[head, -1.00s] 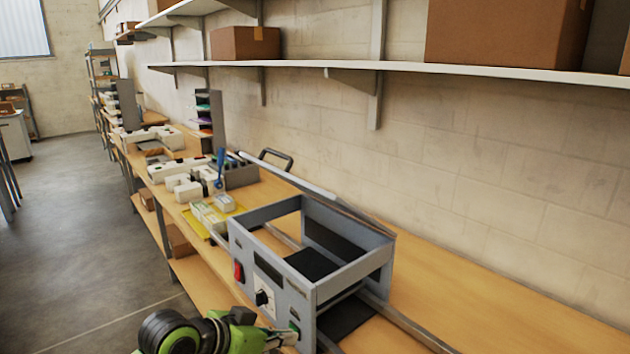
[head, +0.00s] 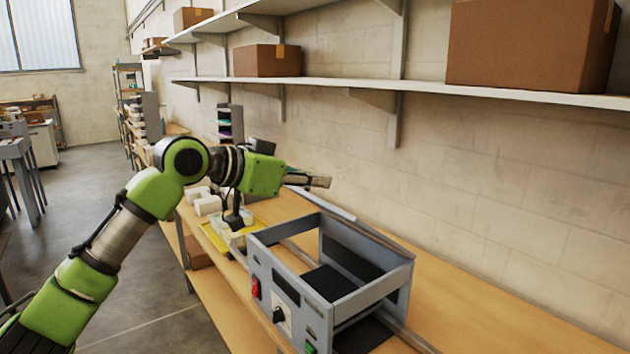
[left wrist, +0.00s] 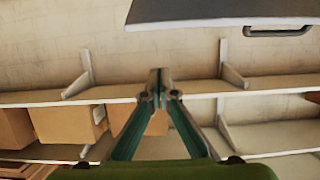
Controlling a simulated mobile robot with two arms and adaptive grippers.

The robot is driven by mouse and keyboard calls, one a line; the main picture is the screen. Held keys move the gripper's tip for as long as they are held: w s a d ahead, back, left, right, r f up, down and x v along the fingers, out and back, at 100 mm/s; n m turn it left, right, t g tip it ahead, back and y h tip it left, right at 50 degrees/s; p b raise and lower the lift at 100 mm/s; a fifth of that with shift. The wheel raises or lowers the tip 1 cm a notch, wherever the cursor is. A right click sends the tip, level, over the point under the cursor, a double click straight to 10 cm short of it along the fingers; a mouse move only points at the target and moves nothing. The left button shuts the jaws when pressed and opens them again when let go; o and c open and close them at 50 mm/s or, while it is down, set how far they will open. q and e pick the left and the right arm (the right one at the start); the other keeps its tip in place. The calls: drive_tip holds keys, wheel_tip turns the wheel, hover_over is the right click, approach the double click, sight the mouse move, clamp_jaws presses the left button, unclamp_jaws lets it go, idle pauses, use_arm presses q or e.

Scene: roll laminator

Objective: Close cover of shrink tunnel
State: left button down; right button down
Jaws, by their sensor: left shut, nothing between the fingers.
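The shrink tunnel (head: 290,290) is a grey box frame on the bench in the head view, with a red switch and a dial on its front. Its top is open. The cover (head: 335,210) stands raised behind it, seen nearly edge-on. In the left wrist view the cover (left wrist: 220,10) is a dark panel at the top, with a black handle (left wrist: 278,31). My left gripper (head: 324,181) is shut and empty, raised above the far end of the tunnel near the cover. Its closed fingers (left wrist: 158,80) also show in the left wrist view, apart from the cover. My right gripper is out of view.
A wall shelf (head: 350,85) with cardboard boxes (head: 267,60) runs above the bench. White items (head: 208,205) and a yellow mat (head: 213,236) lie on the bench beyond the tunnel, partly hidden by my left arm. The bench right of the tunnel (head: 480,300) is clear.

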use_arm(q)
drive_tip(key=p, duration=0.3)
hover_over(337, 213)
drive_tip(key=w+d, duration=0.1)
drive_tip(key=d, duration=0.1)
drive_tip(key=shift+a+f, duration=0.15)
drive_tip(key=shift+f, duration=0.75)
drive_tip(key=a+f+p, duration=0.1)
drive_tip(key=s+f, duration=0.1)
drive_tip(key=shift+a+f+p, duration=0.35)
drive_tip(key=shift+f, duration=0.05)
drive_tip(key=shift+s+a+f, duration=0.25)
drive_tip(key=shift+f, duration=0.15)
drive_tip(key=shift+d, duration=0.1)
drive_tip(key=shift+f, duration=0.15)
